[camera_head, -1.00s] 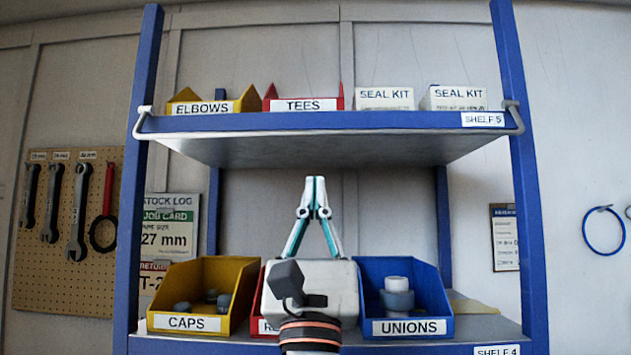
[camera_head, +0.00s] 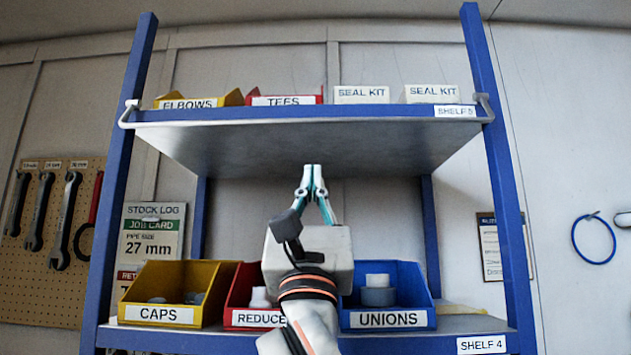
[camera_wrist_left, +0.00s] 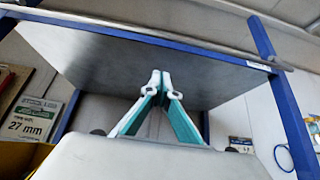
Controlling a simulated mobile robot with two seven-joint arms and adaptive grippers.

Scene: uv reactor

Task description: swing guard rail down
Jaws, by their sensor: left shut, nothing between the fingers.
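The guard rail (camera_head: 489,107) is a thin pale bar on the front of shelf 5 (camera_head: 300,115). Its short end arms bend down at both corners, and the bar lies along the shelf's lower front edge. It also crosses the top of the left wrist view (camera_wrist_left: 160,36). My left gripper (camera_head: 312,168) has teal and white fingers pointing up. Its fingertips are together and empty, below the shelf's front edge in the picture and apart from the rail. They also show in the left wrist view (camera_wrist_left: 161,76). My right gripper is out of view.
Shelf 5 holds bins of elbows (camera_head: 200,102) and tees (camera_head: 287,100), and two seal kit boxes (camera_head: 361,95). Below are yellow caps (camera_head: 160,314), red reducer and blue unions (camera_head: 388,319) bins on shelf 4.

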